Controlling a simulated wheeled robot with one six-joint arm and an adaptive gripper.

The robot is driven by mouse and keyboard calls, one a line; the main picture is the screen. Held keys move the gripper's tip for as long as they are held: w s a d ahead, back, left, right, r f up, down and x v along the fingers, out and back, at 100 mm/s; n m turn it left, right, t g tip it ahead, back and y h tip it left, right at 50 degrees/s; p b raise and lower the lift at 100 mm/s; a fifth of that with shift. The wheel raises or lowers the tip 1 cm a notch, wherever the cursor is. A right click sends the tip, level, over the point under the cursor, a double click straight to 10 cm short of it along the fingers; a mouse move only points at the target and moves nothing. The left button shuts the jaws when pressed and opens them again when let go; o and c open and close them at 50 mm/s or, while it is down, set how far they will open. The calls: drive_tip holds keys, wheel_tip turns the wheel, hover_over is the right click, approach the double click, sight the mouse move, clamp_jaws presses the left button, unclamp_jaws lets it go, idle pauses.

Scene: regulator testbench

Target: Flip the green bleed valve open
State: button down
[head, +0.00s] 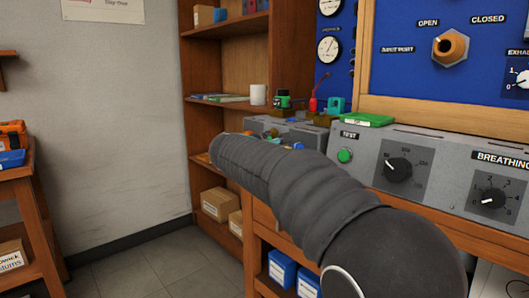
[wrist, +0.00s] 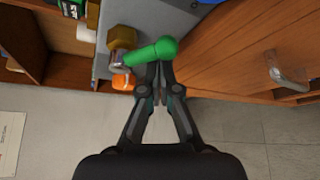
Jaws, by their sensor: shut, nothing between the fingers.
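The green bleed valve lever (wrist: 152,52) shows in the wrist view as a rounded green bar with a thick knob at its right end. It lies at a slant beside a brass fitting (wrist: 122,38). My gripper (wrist: 158,68) is shut and empty, with its fingertips right at the lever's lower edge. I cannot tell whether they touch it. In the head view my dark arm reaches to the left across the bench front. My gripper and the lever cannot be made out there.
An orange part (wrist: 123,82) sits left of my fingertips, by the grey bench equipment. A wooden cabinet front with a metal handle (wrist: 290,75) is to the right. In the head view, a grey control panel (head: 440,160) with dials and a green button (head: 345,155) stands beside my arm.

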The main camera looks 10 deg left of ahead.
drive_tip(key=shift+d+r, duration=0.2)
drive_tip(key=shift+r, duration=0.05)
idle(0.3)
wheel_tip(320, 180, down, 4)
drive_tip(key=a+b, duration=0.2)
drive_tip(key=b, duration=0.1)
drive_tip(key=s+a+r, duration=0.4)
drive_tip(key=s, duration=0.3)
drive_tip(key=shift+s+r+p, duration=0.25)
drive_tip(key=shift+p, duration=0.15)
drive_tip(key=shift+a, duration=0.1)
